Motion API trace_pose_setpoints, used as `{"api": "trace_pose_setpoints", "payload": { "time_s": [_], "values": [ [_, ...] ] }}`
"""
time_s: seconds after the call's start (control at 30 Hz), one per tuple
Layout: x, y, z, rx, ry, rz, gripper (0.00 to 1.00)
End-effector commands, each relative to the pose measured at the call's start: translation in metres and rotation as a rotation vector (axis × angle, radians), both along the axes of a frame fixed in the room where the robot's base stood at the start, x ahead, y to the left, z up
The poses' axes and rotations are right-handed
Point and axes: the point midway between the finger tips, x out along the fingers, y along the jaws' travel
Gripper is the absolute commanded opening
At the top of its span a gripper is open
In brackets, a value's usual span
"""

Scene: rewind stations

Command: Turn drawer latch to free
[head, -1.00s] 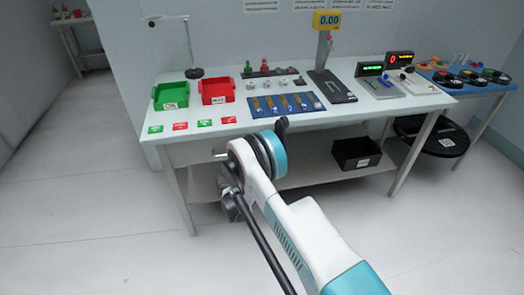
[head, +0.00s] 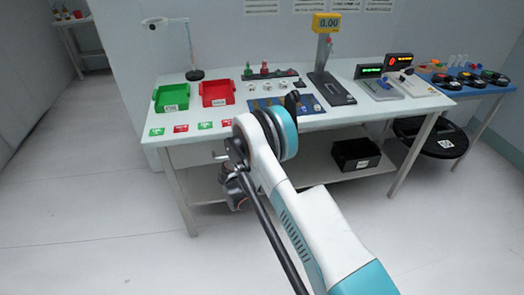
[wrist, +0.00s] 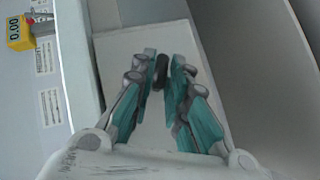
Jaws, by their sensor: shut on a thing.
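In the wrist view, my gripper (wrist: 163,76) has its two teal-padded fingers closed in on a small dark, rounded knob (wrist: 160,70), which I take to be the drawer latch. The knob stands in front of a pale rectangular panel (wrist: 112,58), seemingly the drawer front. The latch's turn angle cannot be read. In the head view, my arm reaches toward the workbench and hides the fingertips and the latch.
A black bin (head: 357,154) sits on the lower shelf. The floor at left is clear.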

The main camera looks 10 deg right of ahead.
Motion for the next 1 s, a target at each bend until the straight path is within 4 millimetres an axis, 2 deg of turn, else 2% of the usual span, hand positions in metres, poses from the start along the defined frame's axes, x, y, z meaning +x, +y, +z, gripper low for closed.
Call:
{"api": "trace_pose_setpoints", "payload": {
  "time_s": [1.0],
  "values": [
    [0.0, -0.015, 0.009, 0.931, -0.003, -0.003, 0.0]
  ]
}}
